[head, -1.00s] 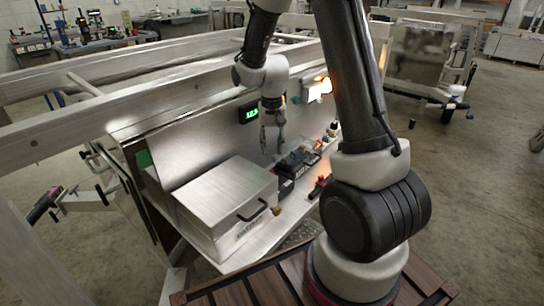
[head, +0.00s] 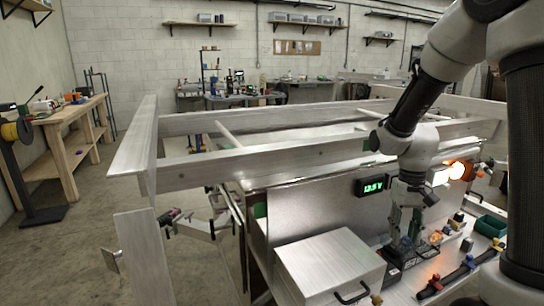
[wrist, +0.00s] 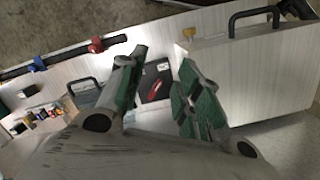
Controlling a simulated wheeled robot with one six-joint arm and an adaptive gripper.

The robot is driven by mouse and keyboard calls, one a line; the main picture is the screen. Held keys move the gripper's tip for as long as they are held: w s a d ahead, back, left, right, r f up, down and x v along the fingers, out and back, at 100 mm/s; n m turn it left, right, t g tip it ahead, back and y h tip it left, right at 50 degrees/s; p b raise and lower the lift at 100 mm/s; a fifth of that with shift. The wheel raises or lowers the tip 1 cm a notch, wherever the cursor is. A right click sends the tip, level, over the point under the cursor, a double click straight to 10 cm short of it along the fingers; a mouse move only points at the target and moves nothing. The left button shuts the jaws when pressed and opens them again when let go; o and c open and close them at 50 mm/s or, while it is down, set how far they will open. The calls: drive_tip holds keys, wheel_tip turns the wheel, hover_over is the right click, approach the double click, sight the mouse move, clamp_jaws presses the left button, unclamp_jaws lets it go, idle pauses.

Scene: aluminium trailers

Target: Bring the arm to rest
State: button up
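My arm comes in from the right of the head view and bends down over the metal shelf of the trailer. My gripper (head: 403,238) points down beside the upright metal panel (head: 320,215). In the wrist view my gripper (wrist: 163,62) has its two green-padded fingers spread apart with nothing held between them. A black battery-like block with a red mark (wrist: 155,84) shows beyond the gap between the fingers. From these views I cannot tell how far above it the fingertips are.
A closed metal box (head: 330,265) with a black handle stands left of my gripper. A black bar with red and blue clamps (head: 460,275) lies to the right, near a green bin (head: 490,226). A lit green display (head: 372,185) is on the panel. Trailer rails (head: 300,145) run behind.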

drive_tip(key=s+r+n+t, duration=0.1)
drive_tip(key=s+r+t, duration=0.5)
drive_tip(key=s+r, duration=0.9)
wheel_tip(320, 180, up, 3)
drive_tip(key=shift+s+d+f+n, duration=0.2)
drive_tip(key=shift+s+d+n, duration=0.1)
drive_tip(key=shift+s+d, duration=0.15)
